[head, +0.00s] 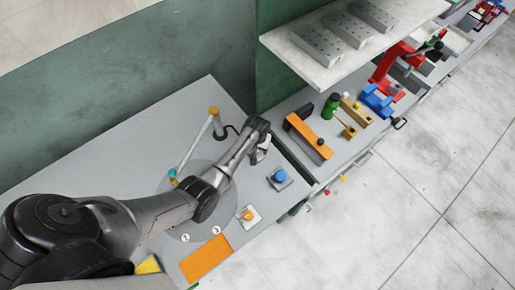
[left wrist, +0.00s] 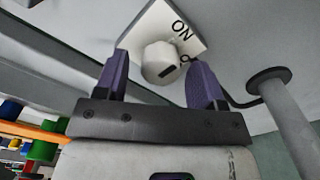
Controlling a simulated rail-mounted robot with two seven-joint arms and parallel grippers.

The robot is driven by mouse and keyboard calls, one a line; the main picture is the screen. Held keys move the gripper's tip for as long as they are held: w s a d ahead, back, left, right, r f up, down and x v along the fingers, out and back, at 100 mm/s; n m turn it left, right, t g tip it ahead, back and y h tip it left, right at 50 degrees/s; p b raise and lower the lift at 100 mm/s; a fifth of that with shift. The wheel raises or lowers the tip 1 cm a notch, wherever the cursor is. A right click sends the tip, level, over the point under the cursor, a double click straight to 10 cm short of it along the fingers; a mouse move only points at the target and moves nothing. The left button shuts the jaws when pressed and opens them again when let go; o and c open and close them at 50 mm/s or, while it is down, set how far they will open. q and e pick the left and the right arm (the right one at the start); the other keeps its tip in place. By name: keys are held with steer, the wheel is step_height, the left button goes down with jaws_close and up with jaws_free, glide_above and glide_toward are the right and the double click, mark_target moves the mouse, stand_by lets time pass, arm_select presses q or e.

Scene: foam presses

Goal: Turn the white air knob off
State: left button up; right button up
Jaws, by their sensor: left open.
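The white air knob (left wrist: 158,62) shows in the left wrist view on a white plate (left wrist: 190,22) marked "ON", with a second label partly hidden by a finger. The knob is round with a dark slot or mark on its face. My left gripper (left wrist: 161,72) is open, with its purple fingers on either side of the knob; I cannot tell whether they touch it. In the head view my left gripper (head: 262,148) is over the right part of the grey bench, and the knob cannot be made out there. My right gripper is not in view.
A post with an orange top (head: 213,111) stands close left of my left gripper. A blue button (head: 280,176) and an orange button (head: 248,214) are on the grey bench (head: 105,140). An orange-topped block (head: 308,137) and a green bottle (head: 331,106) stand on the neighbouring bench.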

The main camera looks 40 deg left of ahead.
arm_select(q)
steer(key=shift+f, duration=0.45)
steer(key=shift+c, duration=0.3)
